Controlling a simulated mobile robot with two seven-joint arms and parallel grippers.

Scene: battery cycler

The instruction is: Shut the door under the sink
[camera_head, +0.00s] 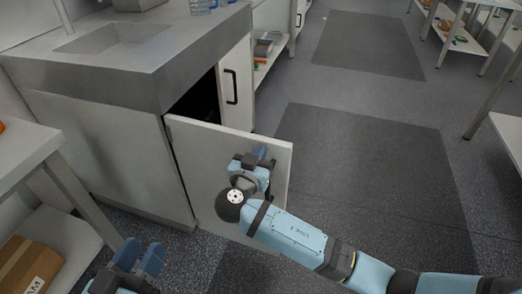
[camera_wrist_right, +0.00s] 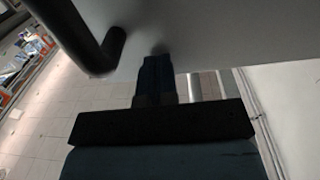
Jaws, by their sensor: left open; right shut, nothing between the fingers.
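The white door (camera_head: 205,160) under the sink (camera_head: 113,37) stands open, swung out from the dark cabinet opening (camera_head: 200,103). My right gripper (camera_head: 253,160) is in front of the door's near face, close to its free edge. In the right wrist view its closed fingers (camera_wrist_right: 155,72) point at the pale door panel (camera_wrist_right: 210,30), with the tips at or very near it; contact is unclear. The dark bar handle (camera_wrist_right: 85,35) is beside the fingers, not between them. My left gripper (camera_head: 142,258) is open and empty at the bottom left, away from the door.
A second cabinet front with a black handle (camera_head: 231,86) is shut beyond the opening. A table (camera_head: 25,150) with a cardboard box (camera_head: 28,268) on its lower shelf stands at the left. Floor with dark mats (camera_head: 375,180) lies clear to the right.

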